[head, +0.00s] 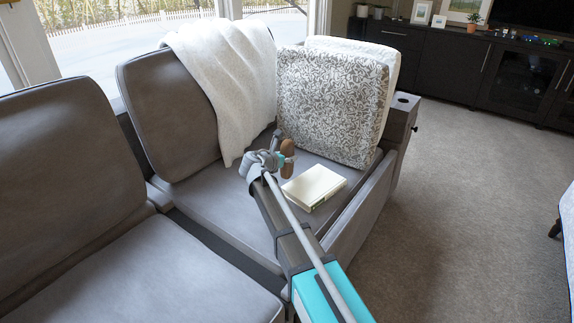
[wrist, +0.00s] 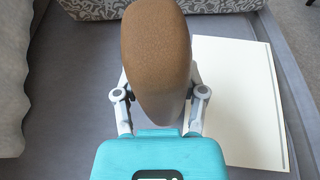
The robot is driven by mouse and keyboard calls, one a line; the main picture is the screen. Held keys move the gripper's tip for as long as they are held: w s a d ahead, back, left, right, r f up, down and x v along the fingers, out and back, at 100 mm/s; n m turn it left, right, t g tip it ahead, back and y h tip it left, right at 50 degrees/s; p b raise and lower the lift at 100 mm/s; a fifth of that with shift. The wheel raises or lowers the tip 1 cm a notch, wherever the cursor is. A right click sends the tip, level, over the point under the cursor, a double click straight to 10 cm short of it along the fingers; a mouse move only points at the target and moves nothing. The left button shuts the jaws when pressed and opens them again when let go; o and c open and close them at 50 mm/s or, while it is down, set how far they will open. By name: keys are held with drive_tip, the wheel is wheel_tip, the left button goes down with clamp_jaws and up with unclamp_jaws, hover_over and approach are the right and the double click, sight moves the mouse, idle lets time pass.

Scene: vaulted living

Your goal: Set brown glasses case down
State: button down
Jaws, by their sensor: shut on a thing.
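The brown glasses case (head: 287,158) is a rounded, elongated brown object. It is held upright between the fingers of my gripper (head: 272,160), over the seat of the grey sofa (head: 205,195). In the wrist view the case (wrist: 156,55) fills the upper middle, with the gripper's grey finger links (wrist: 158,97) on both sides. My gripper is shut on it. The fingertips are hidden behind the case in the wrist view. I cannot tell exactly how high the case is above the seat.
A cream book (head: 313,187) lies on the seat, right of the case; it also shows in the wrist view (wrist: 237,100). A patterned pillow (head: 330,105) stands behind it. A white blanket (head: 230,80) drapes over the backrest. The near seat cushion (head: 150,280) is clear.

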drive_tip(key=shift+f+b, duration=0.5)
drive_tip(key=shift+f, duration=0.35)
drive_tip(key=shift+f, duration=0.15)
drive_tip(key=shift+c, duration=0.8)
unclamp_jaws()
drive_tip(key=shift+r, duration=0.25)
drive_tip(key=shift+s+a+r, duration=0.1)
drive_tip(key=shift+s, duration=0.1)
drive_tip(key=p+v, duration=0.4)
drive_tip(key=v, duration=0.7)
drive_tip(key=shift+s+a, duration=0.2)
drive_tip(key=shift+a, duration=0.05)
drive_tip(key=shift+d, duration=0.1)
